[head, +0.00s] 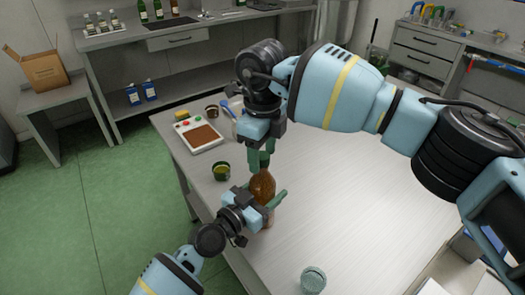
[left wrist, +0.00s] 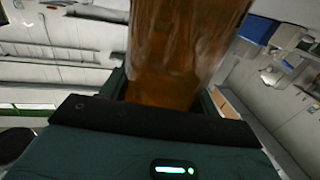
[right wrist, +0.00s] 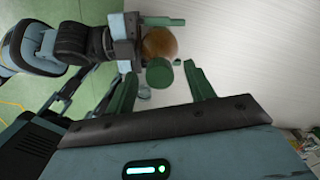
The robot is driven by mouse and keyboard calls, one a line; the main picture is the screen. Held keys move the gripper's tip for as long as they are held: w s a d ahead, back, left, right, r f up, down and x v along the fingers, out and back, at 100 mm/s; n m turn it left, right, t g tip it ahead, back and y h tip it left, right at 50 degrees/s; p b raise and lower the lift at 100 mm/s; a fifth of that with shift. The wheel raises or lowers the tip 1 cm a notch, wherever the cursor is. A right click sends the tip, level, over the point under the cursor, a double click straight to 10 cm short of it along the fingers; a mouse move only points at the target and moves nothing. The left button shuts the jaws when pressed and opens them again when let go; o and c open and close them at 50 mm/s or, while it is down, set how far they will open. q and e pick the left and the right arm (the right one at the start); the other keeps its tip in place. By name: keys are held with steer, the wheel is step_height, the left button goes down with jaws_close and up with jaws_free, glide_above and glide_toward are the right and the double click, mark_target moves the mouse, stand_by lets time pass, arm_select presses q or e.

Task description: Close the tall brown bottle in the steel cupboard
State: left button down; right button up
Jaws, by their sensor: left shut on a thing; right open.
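The tall brown bottle (head: 262,187) stands roughly upright over the steel table, and its amber body fills the top of the left wrist view (left wrist: 180,50). My left gripper (head: 266,199) is shut around its body. My right gripper (head: 263,157) is open, pointing down just above the bottle top. In the right wrist view, a round green cap (right wrist: 159,73) lies between my spread right fingers, in front of the bottle's brown shoulder (right wrist: 160,42). It appears to be over the bottle's mouth; I cannot tell how firmly it sits. No cupboard can be clearly made out.
A small green tin (head: 221,172) stands left of the bottle. A clear glass (head: 313,280) stands near the front. The table's right side (head: 370,200) is clear. A bench (head: 190,50) runs along the back.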

step_height(320, 180, up, 12)
stand_by(0.5)
arm_select(q)
steer(key=shift+c, duration=1.5)
jaws_free()
steer(key=v, duration=0.8)
